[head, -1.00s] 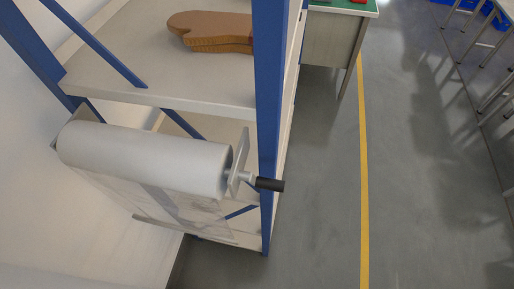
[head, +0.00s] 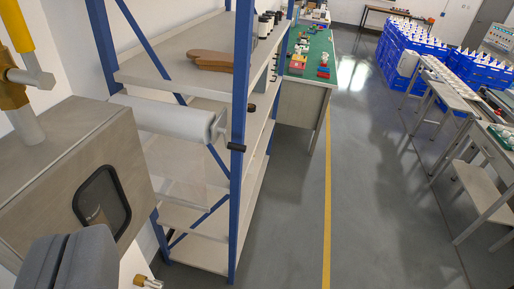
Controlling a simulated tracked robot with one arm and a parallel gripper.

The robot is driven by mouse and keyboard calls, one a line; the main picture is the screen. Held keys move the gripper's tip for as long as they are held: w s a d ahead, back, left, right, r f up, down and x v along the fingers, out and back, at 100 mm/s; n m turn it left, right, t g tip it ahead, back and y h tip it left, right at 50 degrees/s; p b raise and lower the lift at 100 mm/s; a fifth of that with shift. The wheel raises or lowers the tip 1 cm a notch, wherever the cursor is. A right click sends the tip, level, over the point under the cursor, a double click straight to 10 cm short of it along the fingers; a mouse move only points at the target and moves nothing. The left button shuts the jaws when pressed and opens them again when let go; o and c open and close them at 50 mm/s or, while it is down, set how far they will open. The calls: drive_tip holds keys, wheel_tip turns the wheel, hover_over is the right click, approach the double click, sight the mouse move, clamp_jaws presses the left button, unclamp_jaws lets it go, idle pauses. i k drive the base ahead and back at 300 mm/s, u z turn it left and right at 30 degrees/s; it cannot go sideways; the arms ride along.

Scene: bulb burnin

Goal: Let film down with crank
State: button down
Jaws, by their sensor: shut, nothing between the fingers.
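The white film roll (head: 165,118) lies level at the left, mounted at the blue-framed rack below its top shelf. A thin, see-through film (head: 185,180) hangs below it; its lower edge is hard to make out. The crank's black handle (head: 237,147) sticks out beyond the roll's right end, in front of a blue post. The crank's arm is too small to read clearly. My gripper does not show for certain, and nothing is seen touching the crank.
A steel cabinet (head: 60,175) with a dark window fills the left foreground, partly hiding the roll's left end. Brown boards (head: 205,60) lie on the top shelf (head: 175,75). The grey floor (head: 290,220) right of the rack is clear.

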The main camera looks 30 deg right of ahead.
sight(184, 123)
drive_tip(key=z, duration=0.6)
drive_tip(key=i, duration=1.05)
drive_tip(key=u, duration=0.55)
